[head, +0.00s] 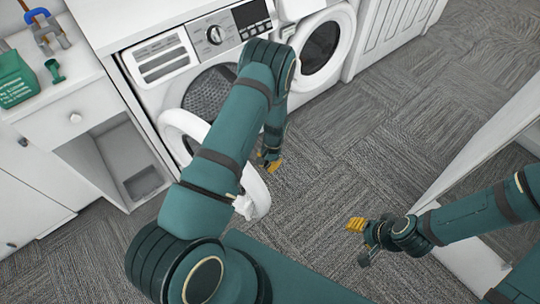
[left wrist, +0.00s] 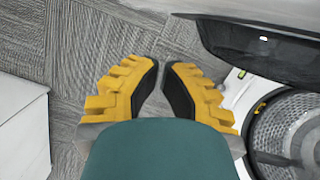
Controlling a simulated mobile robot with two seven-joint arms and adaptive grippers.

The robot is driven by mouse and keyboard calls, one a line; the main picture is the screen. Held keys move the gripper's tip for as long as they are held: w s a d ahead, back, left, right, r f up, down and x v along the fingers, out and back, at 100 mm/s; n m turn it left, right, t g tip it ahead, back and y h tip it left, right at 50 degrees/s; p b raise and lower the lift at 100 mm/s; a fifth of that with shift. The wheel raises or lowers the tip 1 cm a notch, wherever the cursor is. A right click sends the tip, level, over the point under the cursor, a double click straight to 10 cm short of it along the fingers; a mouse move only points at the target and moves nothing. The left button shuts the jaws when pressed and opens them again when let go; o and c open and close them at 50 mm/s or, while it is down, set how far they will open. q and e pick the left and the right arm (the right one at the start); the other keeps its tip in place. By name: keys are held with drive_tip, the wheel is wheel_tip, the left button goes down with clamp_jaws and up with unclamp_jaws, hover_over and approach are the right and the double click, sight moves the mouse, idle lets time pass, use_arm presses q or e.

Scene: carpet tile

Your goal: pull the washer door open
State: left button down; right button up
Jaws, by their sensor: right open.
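The washer (head: 160,62) stands at the back, with its dark drum opening (head: 213,92) partly uncovered. Its white round door (head: 258,192) stands swung out from the front, and my left arm hides much of it. My left gripper (head: 270,160) is low beside the door's right side, and contact cannot be told. In the left wrist view its yellow fingertips (left wrist: 160,75) are close together with carpet between them. The drum (left wrist: 295,130) shows at right, below a dark curved part. My right gripper (head: 362,240) is open and empty above the carpet, well away from the washer.
A second front-loading machine (head: 325,45) stands to the right of the washer. A white cabinet (head: 85,115) with an open compartment is at left, with a green bag (head: 15,78) on top. A white panel (head: 475,150) is at right. Carpet in the middle is clear.

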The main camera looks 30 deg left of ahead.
use_arm(q)
drive_tip(key=shift+s+a+r, duration=0.1)
drive_tip(key=shift+s+a, duration=0.05)
drive_tip(key=shift+s, duration=0.8)
drive_tip(key=shift+s+a+r, duration=0.1)
drive_tip(key=shift+s+a, duration=0.05)
drive_tip(key=shift+s, duration=0.75)
use_arm(e)
drive_tip(key=shift+w+r, duration=0.1)
drive_tip(key=shift+r, duration=0.15)
use_arm(q)
drive_tip(key=shift+s, duration=0.1)
